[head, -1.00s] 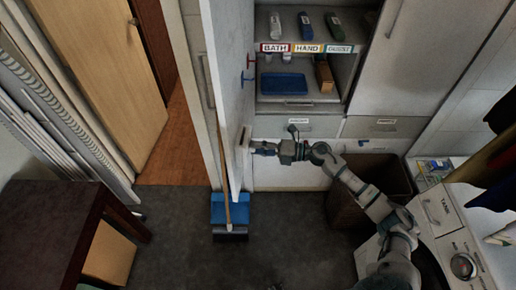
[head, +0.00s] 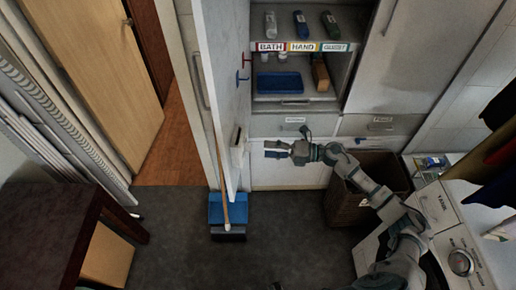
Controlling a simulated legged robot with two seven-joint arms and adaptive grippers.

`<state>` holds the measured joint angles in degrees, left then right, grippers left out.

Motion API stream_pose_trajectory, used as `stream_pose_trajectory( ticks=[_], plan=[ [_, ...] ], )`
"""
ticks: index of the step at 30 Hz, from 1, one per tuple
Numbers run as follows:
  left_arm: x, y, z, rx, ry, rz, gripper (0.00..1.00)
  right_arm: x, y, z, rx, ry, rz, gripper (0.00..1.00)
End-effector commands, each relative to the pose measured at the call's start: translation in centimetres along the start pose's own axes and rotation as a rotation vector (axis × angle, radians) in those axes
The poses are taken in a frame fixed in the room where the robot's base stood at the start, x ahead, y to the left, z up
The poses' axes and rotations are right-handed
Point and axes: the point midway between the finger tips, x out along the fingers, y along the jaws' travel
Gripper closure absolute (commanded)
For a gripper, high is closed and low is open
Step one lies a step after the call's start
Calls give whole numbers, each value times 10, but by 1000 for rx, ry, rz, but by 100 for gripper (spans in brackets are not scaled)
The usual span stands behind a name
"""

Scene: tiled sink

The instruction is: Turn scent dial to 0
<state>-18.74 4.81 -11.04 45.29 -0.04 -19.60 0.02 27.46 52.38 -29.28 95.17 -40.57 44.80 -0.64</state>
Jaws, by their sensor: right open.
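No dial marked as scent can be made out. A small pale box with a dark part (head: 238,146) is fixed on the inner face of the open white cabinet door (head: 226,75); whether it bears the scent dial is too small to tell. My right gripper (head: 272,149) is open and empty, just right of that box, with a gap between them. Its fingers point left toward the door. My left gripper is not in view.
Shelves labelled BATH, HAND and GUEST (head: 302,47) hold bottles and a blue tray (head: 280,81). A brown basket (head: 350,205) stands below my right arm. A washing machine with a round knob (head: 461,262) is at right. A broom (head: 222,170) and blue dustpan (head: 228,208) stand by the door.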

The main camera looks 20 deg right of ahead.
Motion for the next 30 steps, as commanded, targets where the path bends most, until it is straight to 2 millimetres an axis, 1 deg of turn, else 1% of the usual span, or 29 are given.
stream_pose_trajectory(
  ticks=[1,3,6,10,14,27,29,30],
  plan=[
    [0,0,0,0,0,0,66,-13,-2,0,3,-1,-5,40],
    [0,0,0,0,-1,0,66,-28,-3,0,3,-1,-5,40],
    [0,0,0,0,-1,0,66,-45,-3,0,3,0,-4,40],
    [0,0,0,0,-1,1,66,-60,-3,0,4,1,-4,40],
    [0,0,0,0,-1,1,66,-64,-2,0,2,2,-2,40],
    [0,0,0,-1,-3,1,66,-65,-2,0,2,1,-1,40],
    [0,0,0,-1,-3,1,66,-65,-4,1,9,-5,1,40],
    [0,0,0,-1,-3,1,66,-65,-9,4,26,-22,6,40]
  ],
)
